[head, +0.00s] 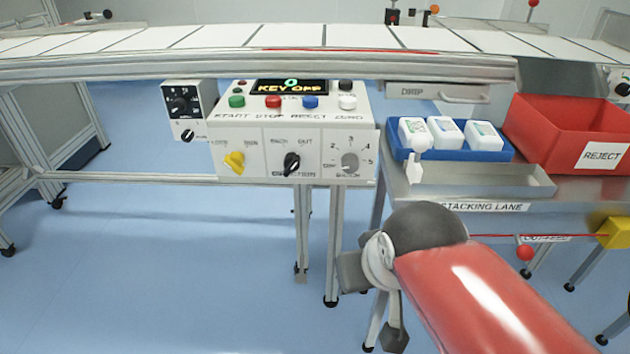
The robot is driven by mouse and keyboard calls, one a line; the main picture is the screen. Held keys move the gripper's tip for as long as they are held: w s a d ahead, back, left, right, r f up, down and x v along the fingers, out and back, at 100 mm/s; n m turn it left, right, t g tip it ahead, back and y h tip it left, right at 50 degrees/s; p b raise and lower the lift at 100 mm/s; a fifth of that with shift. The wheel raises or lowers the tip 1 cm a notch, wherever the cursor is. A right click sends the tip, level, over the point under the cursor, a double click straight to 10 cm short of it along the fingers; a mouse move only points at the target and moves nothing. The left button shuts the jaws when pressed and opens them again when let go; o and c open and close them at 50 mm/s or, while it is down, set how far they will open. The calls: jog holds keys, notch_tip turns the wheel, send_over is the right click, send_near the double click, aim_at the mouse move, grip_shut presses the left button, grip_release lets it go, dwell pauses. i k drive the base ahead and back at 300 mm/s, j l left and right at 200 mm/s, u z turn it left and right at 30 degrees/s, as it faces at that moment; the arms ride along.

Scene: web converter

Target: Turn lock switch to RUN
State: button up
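The lock switch (233,161) is a yellow knob at the lower left of the white control panel (228,135) in the head view. Small labels stand above it, the right one seemingly RUN; the left one is hard to read. The knob looks tilted toward the left label, though its exact angle is hard to tell. The panel's display (290,86) reads KEY OFF. My gripper (372,305) is to the right of and below the panel, in front of it and well apart from the switch. Its two dark fingers look spread, with nothing seen between them.
The panel also has a black selector (292,163), a grey dial (350,161) and several push buttons. A smaller switch box (189,110) stands at its left. A conveyor (200,68) runs above. At right are a blue tray (480,155) and a red reject bin (540,125).

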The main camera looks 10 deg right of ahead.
aim_at(234, 160)
jog(key=k+j+z, duration=0.15)
jog(key=j+z, duration=0.2)
jog(key=z, duration=0.15)
jog(key=k+j+z, duration=0.15)
jog(key=j+z, duration=0.3)
jog(key=l, duration=0.1)
